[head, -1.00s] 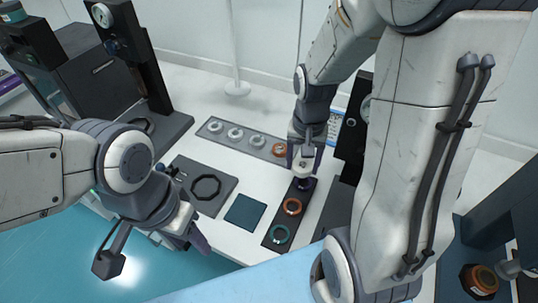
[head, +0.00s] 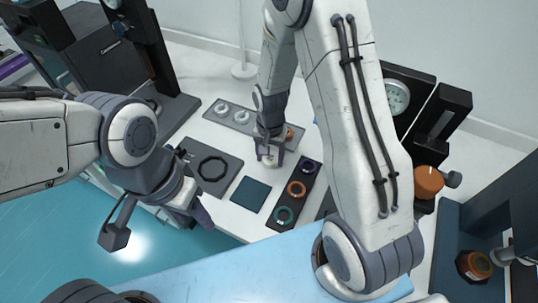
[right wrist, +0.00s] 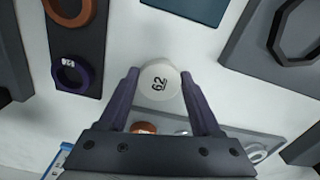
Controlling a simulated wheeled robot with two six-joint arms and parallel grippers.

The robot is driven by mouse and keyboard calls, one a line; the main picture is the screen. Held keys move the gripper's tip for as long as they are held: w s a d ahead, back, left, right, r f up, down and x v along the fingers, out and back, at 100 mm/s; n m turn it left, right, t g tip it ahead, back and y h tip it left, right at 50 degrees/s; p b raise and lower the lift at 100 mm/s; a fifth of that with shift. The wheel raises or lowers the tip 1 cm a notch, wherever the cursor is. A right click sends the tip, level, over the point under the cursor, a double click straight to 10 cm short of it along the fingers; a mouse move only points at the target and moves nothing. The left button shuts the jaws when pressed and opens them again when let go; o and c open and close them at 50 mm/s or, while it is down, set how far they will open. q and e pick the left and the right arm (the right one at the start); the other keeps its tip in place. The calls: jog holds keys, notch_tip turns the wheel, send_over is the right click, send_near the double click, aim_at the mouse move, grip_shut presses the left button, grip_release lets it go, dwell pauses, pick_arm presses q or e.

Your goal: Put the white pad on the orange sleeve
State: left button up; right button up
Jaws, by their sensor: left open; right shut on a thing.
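The white pad (right wrist: 160,82) is a round white disc marked with dark digits. My right gripper (right wrist: 160,90) is shut on it, a finger on each side. In the head view, this gripper (head: 269,158) is in front of the grey strip, left of the black tray. The orange sleeve (head: 296,188) is a ring in the middle of the black tray (head: 274,225), between a purple ring (head: 309,167) and a teal ring (head: 284,215). In the right wrist view it is cut off by the top edge. My left gripper (head: 202,216) is open at the table's front edge, partly hidden.
The grey strip (head: 255,129) holds white rings (head: 221,108) and another orange piece (head: 289,135). A dark plate with an octagonal ring (head: 212,168) and a dark teal square (head: 251,194) lie left of the tray. Dark instruments with a gauge (head: 396,97) stand right.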

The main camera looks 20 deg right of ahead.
jog(key=shift+f, duration=0.1)
jog(key=shift+f, duration=0.15)
jog(key=o, duration=1.3)
jog(key=shift+o, duration=0.2)
